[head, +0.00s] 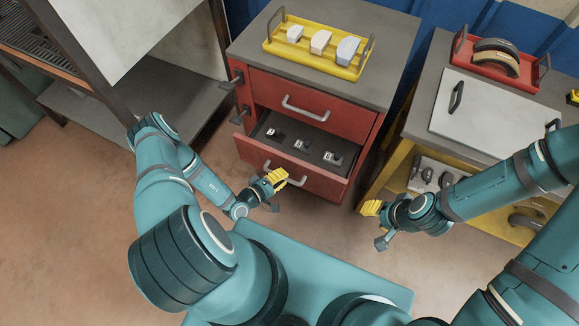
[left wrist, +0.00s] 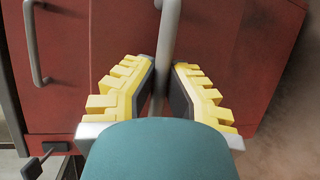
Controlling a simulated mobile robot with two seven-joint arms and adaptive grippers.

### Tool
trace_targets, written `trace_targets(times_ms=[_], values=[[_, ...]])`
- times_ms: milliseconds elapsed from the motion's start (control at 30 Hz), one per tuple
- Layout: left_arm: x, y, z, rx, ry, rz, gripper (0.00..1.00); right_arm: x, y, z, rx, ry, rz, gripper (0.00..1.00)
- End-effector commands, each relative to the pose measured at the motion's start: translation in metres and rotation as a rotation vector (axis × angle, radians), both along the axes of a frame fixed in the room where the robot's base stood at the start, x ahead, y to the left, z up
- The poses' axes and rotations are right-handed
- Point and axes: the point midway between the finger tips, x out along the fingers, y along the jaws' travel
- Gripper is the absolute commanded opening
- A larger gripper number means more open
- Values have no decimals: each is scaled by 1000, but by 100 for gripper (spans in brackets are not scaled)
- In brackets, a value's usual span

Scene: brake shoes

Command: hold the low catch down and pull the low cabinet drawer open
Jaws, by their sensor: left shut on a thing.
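The red low drawer (head: 250,150) is pulled partly out of the cabinet, with its inside showing in the head view. My left gripper (head: 272,184) is shut on the drawer's grey bar handle (left wrist: 165,50), which runs between the yellow fingers (left wrist: 163,92) in the left wrist view. The low catch (head: 240,116) is a dark lever on the cabinet's left edge, and no gripper touches it. A dark catch lever also shows at lower left in the left wrist view (left wrist: 40,160). My right gripper (head: 378,224) is right of the drawer, away from it; its opening is unclear.
Several small dark parts (head: 302,145) lie in the low drawer. The upper drawer (head: 315,110) is closed. A yellow tray (head: 320,62) with pale blocks stands on the cabinet top. A workbench (head: 420,112) with a red tray (head: 520,77) is at right, a grey shelf (head: 95,105) at left.

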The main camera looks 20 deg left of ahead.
Motion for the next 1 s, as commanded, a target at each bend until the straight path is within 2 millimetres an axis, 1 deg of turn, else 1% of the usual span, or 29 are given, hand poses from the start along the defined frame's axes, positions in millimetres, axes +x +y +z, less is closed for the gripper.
trace_targets(times_ms=[33,200,400,600,967,1000], values=[[-11,-2,2,-3,7,-4,0,-1,0,7,0,2,1,43],[-44,-1,2,-4,9,-3,0,-3,1,20,1,7,2,43],[-68,0,1,-2,5,-5,0,1,0,27,0,-2,-4,43],[-79,1,0,-2,4,-5,0,2,0,29,-1,-5,-7,43],[-81,0,-1,-2,5,-5,0,2,0,29,-1,-6,-8,43],[-81,0,-1,-2,5,-5,16,2,0,29,-1,-6,-8,43]])
